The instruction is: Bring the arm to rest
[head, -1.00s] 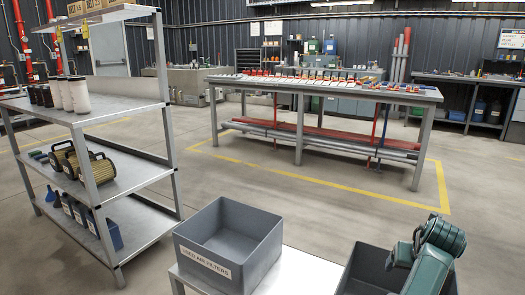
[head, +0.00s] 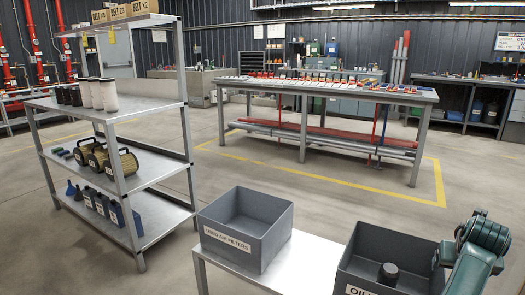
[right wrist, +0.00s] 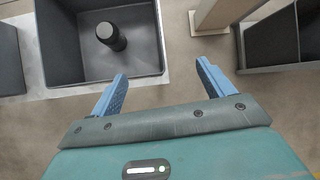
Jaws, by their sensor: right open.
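My right arm (head: 478,248), green, comes in at the lower right of the head view, beside a grey bin (head: 362,238) with a partly visible label starting "OIL". A black cylinder (head: 388,273) stands in that bin. In the right wrist view my right gripper (right wrist: 162,70) is open, with two blue fingers apart and nothing between them. It is just outside the wall of a grey bin (right wrist: 45,48) that has a black cylinder (right wrist: 111,36) in it. My left gripper is not in view.
A grey bin (head: 238,258) labelled "USED AIR FILTERS" stands on a light table (head: 293,262). A metal shelf rack (head: 150,168) holds filters and bottles at left. A long workbench (head: 425,97) stands behind, with open floor (head: 320,200) before it.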

